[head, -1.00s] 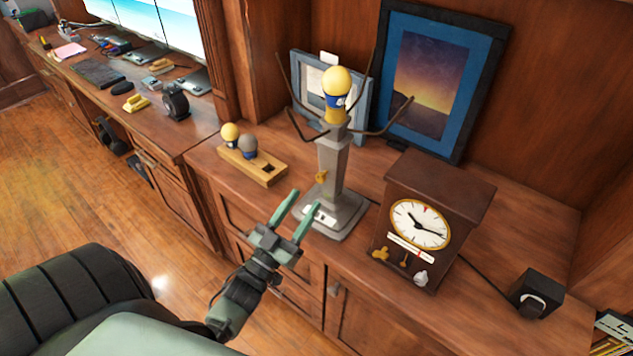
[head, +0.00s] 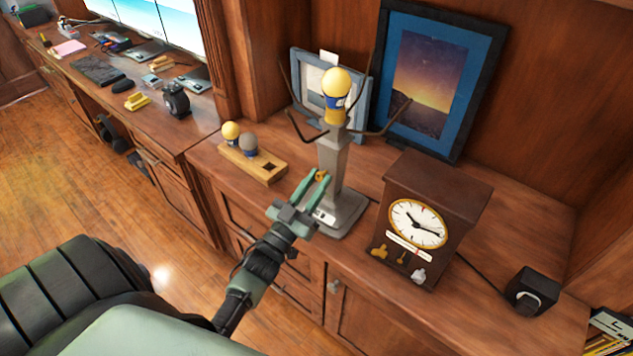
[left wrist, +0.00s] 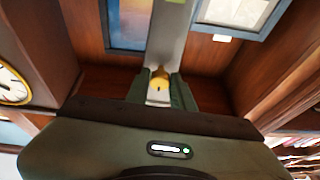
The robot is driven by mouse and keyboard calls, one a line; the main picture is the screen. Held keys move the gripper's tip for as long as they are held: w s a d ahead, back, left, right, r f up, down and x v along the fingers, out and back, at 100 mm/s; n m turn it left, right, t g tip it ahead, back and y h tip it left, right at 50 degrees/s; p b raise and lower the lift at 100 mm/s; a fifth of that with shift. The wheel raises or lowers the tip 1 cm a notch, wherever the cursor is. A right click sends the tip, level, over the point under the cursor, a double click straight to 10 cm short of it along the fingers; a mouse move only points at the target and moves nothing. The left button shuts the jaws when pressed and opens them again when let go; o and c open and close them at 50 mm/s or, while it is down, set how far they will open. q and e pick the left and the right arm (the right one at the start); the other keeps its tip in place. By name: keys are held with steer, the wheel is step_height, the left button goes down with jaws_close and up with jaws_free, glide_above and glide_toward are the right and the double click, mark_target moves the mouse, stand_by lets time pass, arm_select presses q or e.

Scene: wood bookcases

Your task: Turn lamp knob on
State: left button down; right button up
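The lamp (head: 331,165) is a grey metal column on a square base, with bare curved arms and a yellow-and-blue bulb (head: 336,92) on top. Its small yellow knob (head: 320,175) sticks out from the column's front. My left gripper (head: 317,175) is open, with its green fingertips on either side of the knob. In the left wrist view the knob (left wrist: 160,82) lies between the fingers, with the grey column behind it. I cannot tell whether either finger touches it. My right gripper is not in view.
A wooden clock (head: 430,215) stands close to the right of the lamp. A wooden block (head: 252,164) with two bulbs lies to the left. Picture frames (head: 437,80) lean behind. A small black box (head: 532,291) sits at the right.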

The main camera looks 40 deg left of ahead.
arm_select(q)
steer(key=shift+m, duration=0.6)
steer(key=m+h, duration=0.1)
steer(key=m, duration=0.1)
steer(key=m+h, duration=0.2)
steer(key=m, duration=0.1)
steer(key=shift+a+m+g, duration=0.15)
steer(key=shift+m+g, duration=0.15)
steer(key=m+h, duration=0.1)
steer(key=m, duration=0.2)
steer(key=m+g+h, duration=0.1)
steer(key=m, duration=0.2)
steer(key=shift+a+r+g+h, duration=0.1)
steer(key=shift+r+g+h, duration=0.05)
steer(key=shift+g+h, duration=0.2)
steer(key=m+g+p, duration=0.1)
steer(key=m, duration=0.1)
steer(key=m+g+h+p, duration=0.1)
steer(key=m, duration=0.2)
steer(key=shift+r, duration=0.15)
steer(key=m+g+p, duration=0.1)
steer(key=m+p, duration=0.1)
steer(key=m, duration=0.2)
steer(key=shift+m+g, duration=0.25)
steer(key=shift+m, duration=0.15)
steer(key=c, duration=1.2)
jaws_free()
steer(key=shift+c, duration=0.2)
